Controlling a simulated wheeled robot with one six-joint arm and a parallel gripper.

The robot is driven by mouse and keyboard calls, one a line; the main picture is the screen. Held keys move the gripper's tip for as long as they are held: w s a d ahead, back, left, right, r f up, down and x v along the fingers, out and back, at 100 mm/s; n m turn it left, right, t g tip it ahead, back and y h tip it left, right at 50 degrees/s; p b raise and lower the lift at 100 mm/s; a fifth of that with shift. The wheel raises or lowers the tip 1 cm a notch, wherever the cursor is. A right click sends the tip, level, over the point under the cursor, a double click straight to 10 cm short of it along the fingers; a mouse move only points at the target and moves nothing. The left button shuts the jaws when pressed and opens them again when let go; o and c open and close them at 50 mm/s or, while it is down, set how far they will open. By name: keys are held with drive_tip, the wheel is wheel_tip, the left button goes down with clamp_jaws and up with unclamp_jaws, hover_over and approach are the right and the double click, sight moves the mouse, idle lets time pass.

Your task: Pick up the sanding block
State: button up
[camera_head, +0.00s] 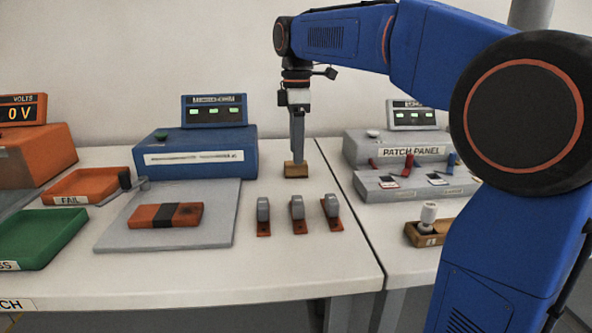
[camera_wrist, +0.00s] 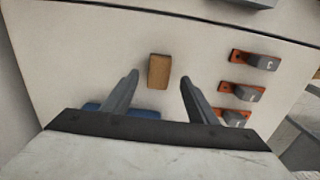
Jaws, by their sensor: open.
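The sanding block appears to be the small brown block (camera_head: 296,170) on the white bench, right of the blue meter box. It also shows in the wrist view (camera_wrist: 159,71), lying flat, ahead of and between the two fingers. My gripper (camera_head: 297,158) points down over the block in the head view, its fingers overlapping the block's back edge there. In the wrist view my gripper (camera_wrist: 159,78) is open, with a finger on each side and a visible gap to the block. I cannot tell the exact height of the fingertips above the bench.
Several grey-and-orange clamps (camera_head: 297,214) stand in a row in front of the block. The blue meter box (camera_head: 194,153) is close on the left. A grey mat (camera_head: 215,226) holds an orange-and-black bar (camera_head: 165,215). The patch panel (camera_head: 408,150) stands right, past a bench seam.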

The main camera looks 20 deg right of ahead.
drive_tip(key=shift+w+f, duration=0.1)
drive_tip(key=shift+f, duration=2.1)
drive_tip(key=c, duration=1.2)
drive_tip(key=shift+o, duration=0.2)
wheel_tip(320, 180, up, 10)
